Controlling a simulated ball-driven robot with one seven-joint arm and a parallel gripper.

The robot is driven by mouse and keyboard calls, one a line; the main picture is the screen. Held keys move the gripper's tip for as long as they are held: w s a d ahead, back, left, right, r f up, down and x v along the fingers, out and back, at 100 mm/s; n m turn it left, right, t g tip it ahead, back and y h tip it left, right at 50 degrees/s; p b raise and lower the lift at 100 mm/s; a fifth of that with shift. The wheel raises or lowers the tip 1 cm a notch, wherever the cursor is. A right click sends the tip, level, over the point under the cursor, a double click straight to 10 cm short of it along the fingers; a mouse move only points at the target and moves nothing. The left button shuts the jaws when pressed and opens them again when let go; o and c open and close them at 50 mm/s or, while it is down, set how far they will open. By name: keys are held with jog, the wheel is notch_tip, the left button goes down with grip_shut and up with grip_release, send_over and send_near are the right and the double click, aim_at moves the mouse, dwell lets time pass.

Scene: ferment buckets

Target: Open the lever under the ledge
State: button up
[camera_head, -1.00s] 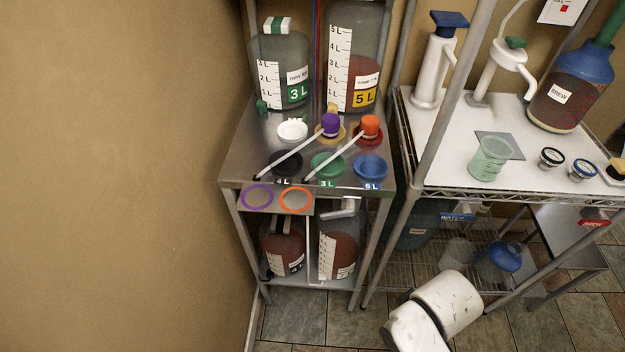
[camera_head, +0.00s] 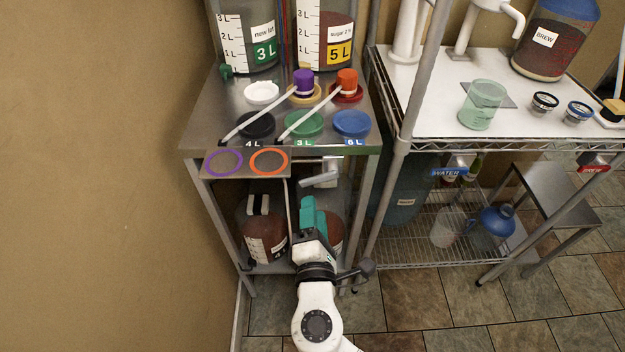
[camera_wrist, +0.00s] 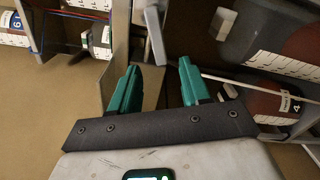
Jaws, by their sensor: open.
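A light grey lever (camera_head: 319,180) sits under the front edge of the steel table (camera_head: 345,150), right of the plate with the purple and orange rings. It slants, its lower end toward the left. In the wrist view a pale bar, apparently the same lever (camera_wrist: 155,36), stands just beyond the fingertips, roughly centred between them. My gripper (camera_wrist: 159,66) has teal fingers spread apart with nothing between them. In the head view my gripper (camera_head: 309,201) is below the lever, in front of the lower shelf. The head view does not clearly separate its two fingers.
Two jugs stand on the lower shelf, the left jug (camera_head: 266,235) clear and the right partly hidden by my gripper. A purple-capped tube (camera_head: 303,82) and an orange-capped tube (camera_head: 347,80) rest on the table. A wire rack (camera_head: 430,245) stands to the right.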

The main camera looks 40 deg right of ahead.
aim_at(313, 182)
jog(key=p+x, duration=0.1)
jog(key=x, duration=0.9)
jog(key=shift+w+d, duration=0.15)
jog(key=shift+w, duration=0.1)
jog(key=shift+c, duration=0.5)
grip_shut()
